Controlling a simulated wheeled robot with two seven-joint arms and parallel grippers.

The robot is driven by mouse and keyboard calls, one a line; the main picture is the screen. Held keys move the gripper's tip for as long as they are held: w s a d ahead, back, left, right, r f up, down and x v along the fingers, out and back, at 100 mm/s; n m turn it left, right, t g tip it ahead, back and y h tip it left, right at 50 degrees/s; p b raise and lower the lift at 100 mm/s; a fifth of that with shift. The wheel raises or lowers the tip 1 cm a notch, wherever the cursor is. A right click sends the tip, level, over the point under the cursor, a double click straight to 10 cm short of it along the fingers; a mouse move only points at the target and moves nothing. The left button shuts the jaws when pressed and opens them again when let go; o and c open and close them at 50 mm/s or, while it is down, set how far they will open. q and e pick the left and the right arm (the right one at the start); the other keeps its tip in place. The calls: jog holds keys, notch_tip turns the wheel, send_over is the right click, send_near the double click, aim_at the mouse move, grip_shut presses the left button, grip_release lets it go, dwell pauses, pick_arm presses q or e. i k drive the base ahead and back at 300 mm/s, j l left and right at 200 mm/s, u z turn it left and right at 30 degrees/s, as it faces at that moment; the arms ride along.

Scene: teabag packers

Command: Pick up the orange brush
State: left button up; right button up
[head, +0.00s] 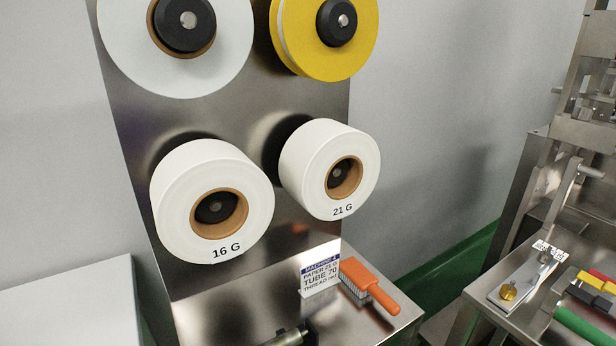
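The orange brush (367,284) lies on the metal ledge at the foot of the machine panel, in the lower middle of the head view. Its handle points toward the lower right, and pale bristles show along its lower left side. A small sign card (320,271) stands just left of it, close to the brush head; I cannot tell whether they touch. Neither of my grippers shows in this view.
Paper rolls marked 16 G (172,210) and 21 G (310,165) stick out from the panel above the ledge. A metal bench (487,325) with tools stands at the right. A pale box-like surface (70,305) is at lower left.

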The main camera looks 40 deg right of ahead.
aim_at(363, 284)
jog(key=z, duration=1.65)
jog(key=l, duration=0.1)
